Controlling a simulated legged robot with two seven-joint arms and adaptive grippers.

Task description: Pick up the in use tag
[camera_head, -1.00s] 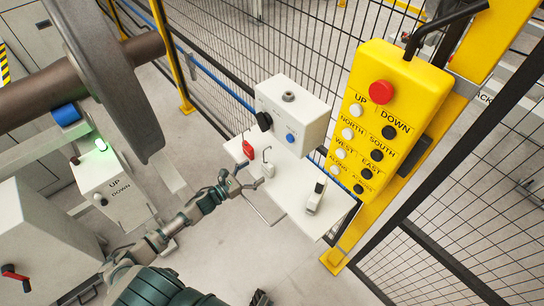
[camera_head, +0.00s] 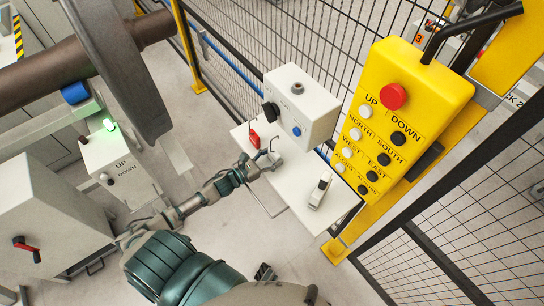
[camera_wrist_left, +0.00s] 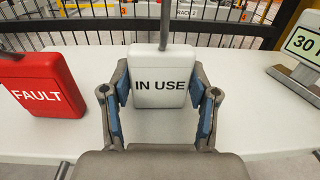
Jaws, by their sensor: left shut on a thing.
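The white in use tag (camera_wrist_left: 162,80), lettered IN USE and with a grey hook rising from its top, stands upright on the white shelf (camera_wrist_left: 70,143). My left gripper (camera_wrist_left: 162,88) has its two blue-padded fingers shut on the tag's sides in the left wrist view. In the head view my left gripper (camera_head: 258,165) is at the shelf's left part, and the tag is mostly hidden behind it. My right gripper cannot be made out.
A red FAULT tag (camera_wrist_left: 40,85) stands left of the in use tag. A white device with a display (camera_wrist_left: 302,47) is at the right.

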